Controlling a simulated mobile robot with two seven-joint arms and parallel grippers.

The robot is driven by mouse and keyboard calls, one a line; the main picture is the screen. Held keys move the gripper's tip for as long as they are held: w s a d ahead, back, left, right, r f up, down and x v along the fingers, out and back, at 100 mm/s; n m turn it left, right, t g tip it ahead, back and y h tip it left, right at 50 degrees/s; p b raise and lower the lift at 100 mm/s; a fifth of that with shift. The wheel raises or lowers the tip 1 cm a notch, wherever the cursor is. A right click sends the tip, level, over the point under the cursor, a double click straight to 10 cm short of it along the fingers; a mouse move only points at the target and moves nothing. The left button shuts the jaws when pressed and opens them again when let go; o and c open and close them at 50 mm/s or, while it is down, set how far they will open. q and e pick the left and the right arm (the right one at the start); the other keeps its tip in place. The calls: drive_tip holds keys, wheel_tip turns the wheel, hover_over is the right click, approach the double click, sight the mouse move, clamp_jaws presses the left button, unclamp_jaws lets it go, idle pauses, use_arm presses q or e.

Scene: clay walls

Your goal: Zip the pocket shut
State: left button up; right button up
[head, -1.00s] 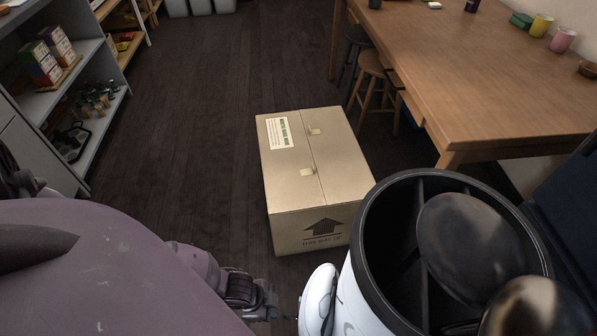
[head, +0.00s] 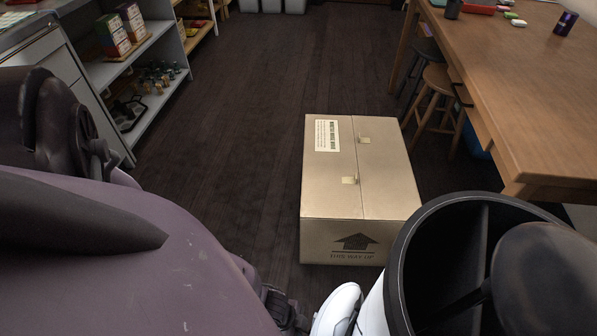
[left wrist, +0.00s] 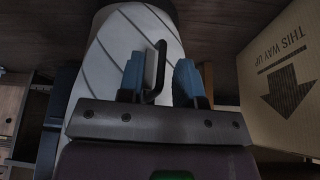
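The bag is a tall white golf bag with a black rim (head: 398,262), at the lower right of the head view. Its white quilted pocket (left wrist: 115,45) fills the upper middle of the left wrist view. A black loop-shaped pull (left wrist: 161,68) stands out from the pocket. My left gripper (left wrist: 160,78) has blue fingertips and is open, with the pull between its fingers, nearer the left one. I cannot tell whether that finger touches it. The zip line is not clear. In the head view my left arm hides most of this gripper. My right gripper is not in view.
A cardboard box (head: 335,185) stands on the floor just behind the bag. A wooden table (head: 520,80) with stools (head: 437,100) is at right, grey shelves (head: 150,65) at left.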

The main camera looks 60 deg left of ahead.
use_arm(q)
drive_tip(key=shift+c, duration=0.3)
clamp_jaws()
drive_tip(key=shift+w+r, duration=0.1)
